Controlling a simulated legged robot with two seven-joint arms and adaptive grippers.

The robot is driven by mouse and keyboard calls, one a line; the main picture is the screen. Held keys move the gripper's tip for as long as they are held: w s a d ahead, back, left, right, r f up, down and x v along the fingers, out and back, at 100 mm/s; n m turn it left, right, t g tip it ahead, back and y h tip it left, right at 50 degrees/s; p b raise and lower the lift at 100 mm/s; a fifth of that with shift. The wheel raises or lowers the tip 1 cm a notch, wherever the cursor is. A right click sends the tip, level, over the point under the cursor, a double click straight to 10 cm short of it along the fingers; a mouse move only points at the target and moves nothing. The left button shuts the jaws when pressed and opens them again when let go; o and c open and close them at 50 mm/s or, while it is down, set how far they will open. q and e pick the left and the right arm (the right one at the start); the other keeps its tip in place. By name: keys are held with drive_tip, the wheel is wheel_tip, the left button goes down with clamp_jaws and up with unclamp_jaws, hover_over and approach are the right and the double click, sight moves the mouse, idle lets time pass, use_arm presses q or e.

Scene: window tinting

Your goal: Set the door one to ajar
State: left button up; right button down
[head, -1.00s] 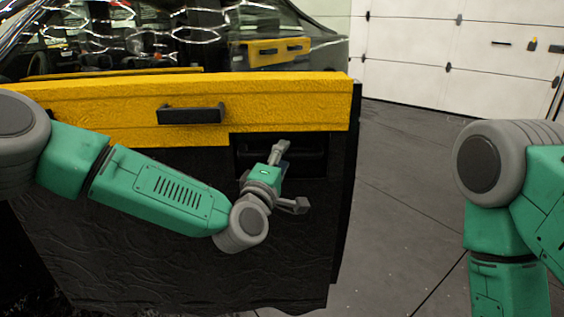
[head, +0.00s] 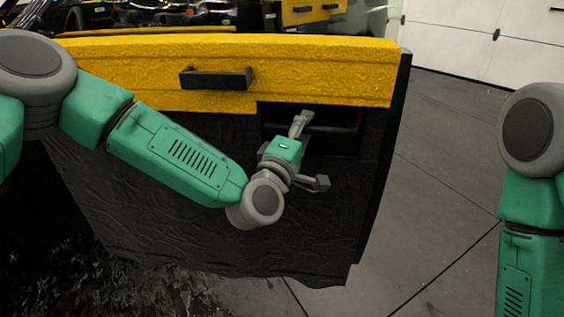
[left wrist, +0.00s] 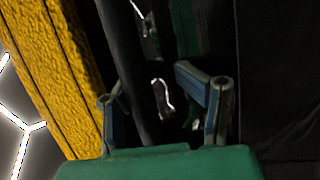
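The door (head: 200,240) is a large black panel with a yellow band (head: 330,75) along its top and a black pull bar (head: 215,79) on the band. A dark recess (head: 340,135) with a bar in it lies below the band near the door's right edge. My left gripper (head: 308,153) is at this recess with its two fingers spread. In the left wrist view its fingers (left wrist: 163,100) stand apart, with a dark bar (left wrist: 128,60) running between them, not clamped. Whether a finger touches the bar is unclear. My right arm shows at the right; its gripper is out of view.
Grey floor (head: 450,200) lies clear to the right of the door's free edge. A white paneled wall (head: 460,45) stands behind. Another yellow panel (head: 312,10) shows at the top. Dark, shiny ground lies below the door at the lower left.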

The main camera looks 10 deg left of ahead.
use_arm(q)
drive_tip(key=v, duration=1.1)
drive_tip(key=shift+p, duration=0.35)
drive_tip(key=shift+s+f, duration=0.1)
idle(0.6)
drive_tip(key=v, duration=1.2)
drive_tip(key=shift+a, duration=0.15)
drive_tip(key=shift+f, duration=0.1)
